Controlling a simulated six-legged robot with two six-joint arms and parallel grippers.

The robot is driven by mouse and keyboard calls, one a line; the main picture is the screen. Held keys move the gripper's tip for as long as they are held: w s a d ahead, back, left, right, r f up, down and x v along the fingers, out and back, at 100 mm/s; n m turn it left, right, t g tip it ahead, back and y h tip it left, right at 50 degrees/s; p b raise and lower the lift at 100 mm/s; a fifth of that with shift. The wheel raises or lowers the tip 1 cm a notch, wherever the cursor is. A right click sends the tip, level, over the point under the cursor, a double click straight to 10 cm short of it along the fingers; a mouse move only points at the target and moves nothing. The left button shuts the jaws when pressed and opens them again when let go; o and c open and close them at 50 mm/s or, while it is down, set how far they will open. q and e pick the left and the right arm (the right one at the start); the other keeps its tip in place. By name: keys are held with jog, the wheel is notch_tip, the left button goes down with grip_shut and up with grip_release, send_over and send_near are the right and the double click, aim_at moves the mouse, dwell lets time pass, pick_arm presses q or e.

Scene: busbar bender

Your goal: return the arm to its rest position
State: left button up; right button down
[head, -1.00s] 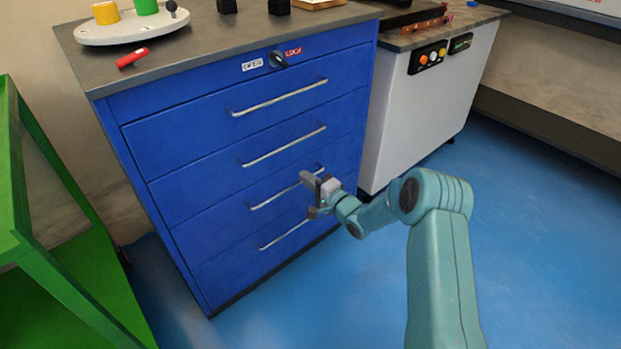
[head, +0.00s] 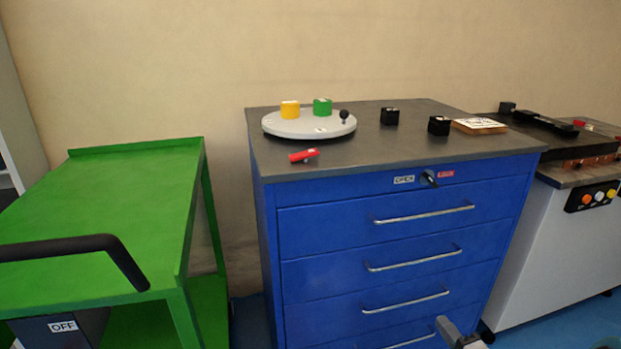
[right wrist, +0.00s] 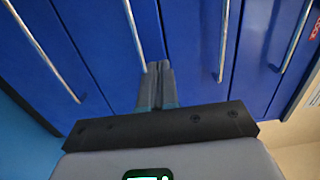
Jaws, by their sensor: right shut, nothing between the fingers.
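My right gripper (head: 452,332) shows only in part at the bottom edge of the head view, in front of the lower drawers of the blue cabinet (head: 268,240). In the right wrist view my right gripper (right wrist: 158,68) is shut, its two fingers together with nothing between them. The fingers point toward the blue drawer fronts, near the silver handles (right wrist: 222,40). I cannot tell the exact gap to the cabinet. Most of the right arm is outside the head view. My left gripper is not in view.
On the cabinet top are a grey turntable (head: 300,128) with yellow and green pieces, a red-handled object (head: 303,155) and black blocks (head: 390,117). A green cart (head: 110,215) stands left. A white machine (head: 540,250) stands right, close to the cabinet.

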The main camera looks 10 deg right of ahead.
jog(key=w+a+n+y, duration=0.1)
jog(key=w+a+y, duration=0.2)
jog(key=a, duration=0.9)
jog(key=s+a+f+n+g, duration=0.1)
jog(key=s+a+f+g, duration=0.1)
jog(key=a+f+g, duration=0.3)
jog(key=s+a+f+n, duration=0.1)
jog(key=s+a+f, duration=0.15)
jog(key=a, duration=0.35)
jog(key=s+a+f+n+g, duration=0.2)
jog(key=s+f+n+g, duration=0.15)
jog(key=s, duration=0.45)
jog(key=s+a+f+n+g+h, duration=0.1)
jog(key=s+a+f+n+g, duration=0.15)
jog(key=s+g, duration=0.4)
jog(key=s+a+f+n+g, duration=0.15)
jog(key=s+f+n, duration=0.25)
jog(key=s, duration=0.6)
notch_tip(320, 180, up, 29)
jog(key=n+p, duration=0.1)
jog(key=p, duration=2.8)
jog(key=shift+n+g, duration=0.3)
jog(key=shift+g, duration=0.15)
jog(key=shift+s+d+f, duration=0.1)
